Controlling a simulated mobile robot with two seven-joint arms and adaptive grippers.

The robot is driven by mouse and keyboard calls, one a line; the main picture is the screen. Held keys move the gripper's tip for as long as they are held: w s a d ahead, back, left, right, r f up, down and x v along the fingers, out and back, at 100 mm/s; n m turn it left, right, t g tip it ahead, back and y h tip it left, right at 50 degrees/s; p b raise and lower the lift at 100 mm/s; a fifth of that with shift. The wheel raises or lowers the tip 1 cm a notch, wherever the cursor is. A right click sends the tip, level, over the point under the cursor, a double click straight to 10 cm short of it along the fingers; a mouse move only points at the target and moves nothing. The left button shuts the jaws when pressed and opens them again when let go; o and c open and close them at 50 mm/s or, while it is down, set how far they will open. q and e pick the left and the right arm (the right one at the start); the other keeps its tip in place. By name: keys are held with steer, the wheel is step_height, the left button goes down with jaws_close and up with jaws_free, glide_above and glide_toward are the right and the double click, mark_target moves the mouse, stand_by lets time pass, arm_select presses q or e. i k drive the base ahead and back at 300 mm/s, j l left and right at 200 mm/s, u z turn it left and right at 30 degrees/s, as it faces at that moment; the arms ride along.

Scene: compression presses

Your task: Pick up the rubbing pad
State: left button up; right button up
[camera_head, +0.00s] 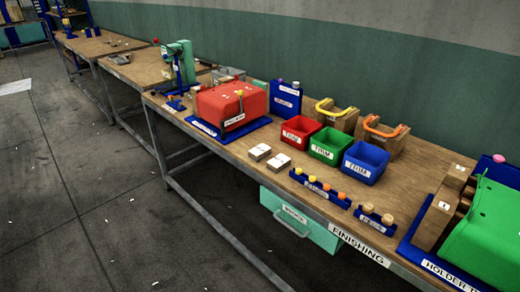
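I cannot tell for certain which thing is the rubbing pad. Two small flat blocks with pale tops lie near the front edge of the workbench: the left block (260,152) and the right block (279,162). They lie close together, right of the red machine. Two larger wooden blocks stand at the back, one with a yellow handle (331,107) and one with an orange handle (384,127). Neither of my grippers shows in the head view.
Red (299,132), green (327,147) and blue (364,162) bins stand mid-bench. Blue racks (319,188) with small knobs line the front. A red machine (231,103) is left; a green one (487,233) is right. A teal drawer (299,220) hangs below. Floor at left is mostly clear.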

mark_target(278, 164)
steer(key=z, duration=2.25)
steer(key=u, duration=2.1)
steer(key=i+j+z, duration=0.1)
steer(key=z, duration=0.7)
steer(key=i+j+z, duration=0.15)
steer(key=j+z, duration=0.25)
steer(key=j, duration=0.35)
steer(key=j+z, duration=0.35)
steer(key=j, duration=0.45)
steer(key=j+z, duration=0.4)
steer(key=j, duration=0.4)
